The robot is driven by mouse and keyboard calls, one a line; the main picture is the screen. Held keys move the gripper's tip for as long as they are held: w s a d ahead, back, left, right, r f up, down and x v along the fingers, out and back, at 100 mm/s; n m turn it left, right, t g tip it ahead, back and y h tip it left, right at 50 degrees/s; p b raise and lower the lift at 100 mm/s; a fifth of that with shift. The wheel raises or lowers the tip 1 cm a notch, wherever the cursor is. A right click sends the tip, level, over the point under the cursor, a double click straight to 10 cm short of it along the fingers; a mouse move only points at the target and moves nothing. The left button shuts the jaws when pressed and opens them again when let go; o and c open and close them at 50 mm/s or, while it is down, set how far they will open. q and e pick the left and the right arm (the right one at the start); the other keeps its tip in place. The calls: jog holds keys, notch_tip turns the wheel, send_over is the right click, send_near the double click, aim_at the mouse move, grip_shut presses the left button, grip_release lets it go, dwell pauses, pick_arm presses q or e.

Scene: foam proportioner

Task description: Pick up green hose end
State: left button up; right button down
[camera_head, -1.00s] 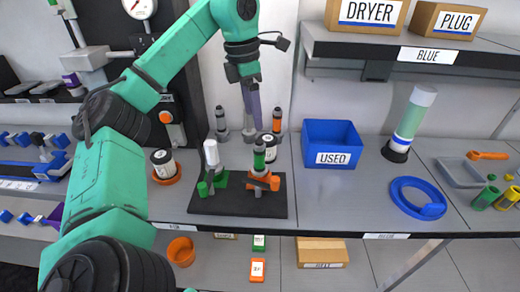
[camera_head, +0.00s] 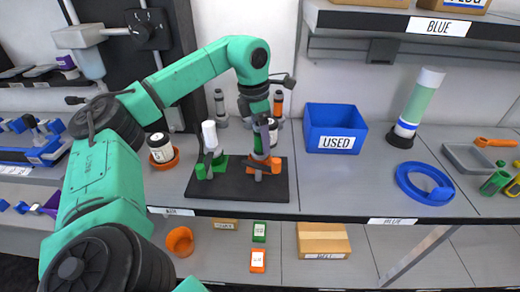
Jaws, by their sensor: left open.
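A black mat (camera_head: 238,188) on the bench carries two upright fittings. The right one has a dark top with a green band, taken as the green hose end (camera_head: 257,142), over an orange base (camera_head: 266,164). The left one is a white-topped piece (camera_head: 209,135) with green parts (camera_head: 204,170) at its foot. My left gripper (camera_head: 264,128) points down from above at the green hose end, its jaws open. Its fingers overlap the hose end, so I cannot tell whether they touch it. My right gripper is not in view.
A blue bin labelled USED (camera_head: 336,121) stands right of the mat. A blue ring (camera_head: 424,184) and a tall green-and-white cylinder (camera_head: 416,108) are farther right. A labelled jar (camera_head: 161,148) stands left. The bench between bin and ring is clear.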

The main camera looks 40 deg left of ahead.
pick_arm(q)
grip_shut()
jog(key=shift+r, duration=0.1)
